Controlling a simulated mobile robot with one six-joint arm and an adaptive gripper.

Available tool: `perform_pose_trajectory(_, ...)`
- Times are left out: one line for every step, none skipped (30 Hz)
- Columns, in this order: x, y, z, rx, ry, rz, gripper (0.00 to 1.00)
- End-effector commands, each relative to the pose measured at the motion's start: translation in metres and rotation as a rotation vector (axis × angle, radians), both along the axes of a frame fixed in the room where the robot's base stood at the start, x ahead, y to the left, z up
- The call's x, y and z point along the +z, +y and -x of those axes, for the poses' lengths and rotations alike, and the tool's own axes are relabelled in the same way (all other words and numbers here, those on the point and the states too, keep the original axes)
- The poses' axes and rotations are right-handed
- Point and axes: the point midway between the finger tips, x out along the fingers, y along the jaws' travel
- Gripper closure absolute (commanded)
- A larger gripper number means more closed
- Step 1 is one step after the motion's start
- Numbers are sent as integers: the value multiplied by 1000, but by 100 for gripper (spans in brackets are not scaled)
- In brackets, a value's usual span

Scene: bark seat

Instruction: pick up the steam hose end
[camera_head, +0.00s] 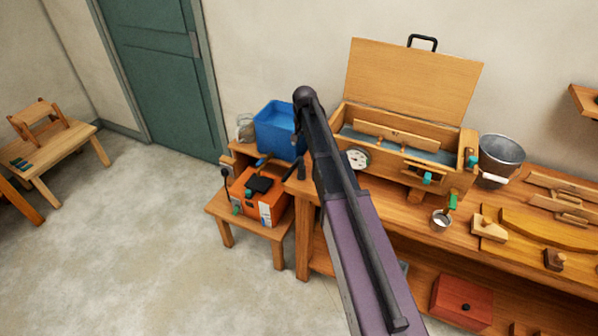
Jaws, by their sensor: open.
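An orange box-shaped unit (257,207) with a dark top sits on a low wooden stool (223,214), left of the workbench. A small black piece (226,172) with a thin dark line stands at its left side; I cannot tell whether it is the hose end. Another dark, slim piece (297,168) shows at the bench's left corner, partly beside my arm; I cannot tell what it is. A long wooden box (400,175) with its lid raised stands on the bench, a round pale dial at its left end. My arm crosses the middle of the view. My gripper cannot be made out.
A blue bin (279,130) stands behind the orange unit. A metal bucket (499,158), a small metal cup (440,219) and wooden parts sit on the bench (400,212). A red-brown box (463,300) is on the lower shelf.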

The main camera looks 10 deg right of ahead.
Motion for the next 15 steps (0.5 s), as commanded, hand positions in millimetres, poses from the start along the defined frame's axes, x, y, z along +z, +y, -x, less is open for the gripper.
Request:
perform_pose_trajectory(0,0,0,0,0,0,15)
perform_pose_trajectory(0,0,0,1,0,0,15)
perform_pose_trajectory(0,0,0,1,0,0,15)
perform_pose_trajectory(0,0,0,1,0,0,15)
perform_pose_trajectory(-1,0,0,1,0,0,15)
perform_pose_trajectory(-1,0,0,1,0,0,15)
perform_pose_trajectory(-2,0,0,1,0,0,15)
perform_pose_trajectory(-3,0,0,1,0,0,15)
perform_pose_trajectory(-4,0,0,1,0,0,15)
perform_pose_trajectory(-5,0,0,2,0,0,15)
perform_pose_trajectory(-7,0,0,2,0,0,15)
perform_pose_trajectory(-9,0,0,2,0,0,15)
perform_pose_trajectory(-11,0,0,2,0,0,15)
perform_pose_trajectory(-13,0,0,2,0,0,15)
perform_pose_trajectory(-16,0,0,2,0,0,15)
